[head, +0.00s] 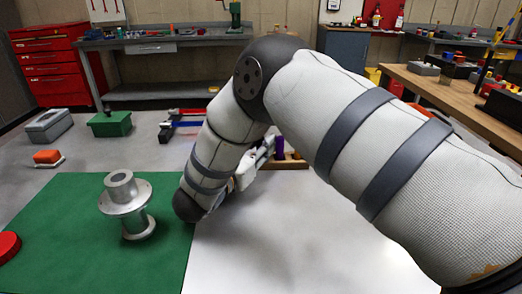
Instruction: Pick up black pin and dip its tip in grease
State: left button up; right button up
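My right arm comes in from the right and bends down over the table. My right gripper (262,155) shows only in part behind the forearm, next to a wooden rack (297,162) at the table's far side. A purple piece (279,147) and a yellowish piece stand at the rack. Whether the fingers are open or hold anything is hidden. I cannot make out a black pin. No grease can be identified; a round red object (8,246) lies at the left edge of the green mat (70,205). My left gripper is out of view.
A grey metal flanged hub (130,205) stands on the mat. The white tabletop (290,250) right of the mat is bare. Beyond are a green box (110,124), a grey box (48,126), a red tool cabinet (48,65) and a wooden bench (455,95) at right.

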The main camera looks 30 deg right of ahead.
grip_shut()
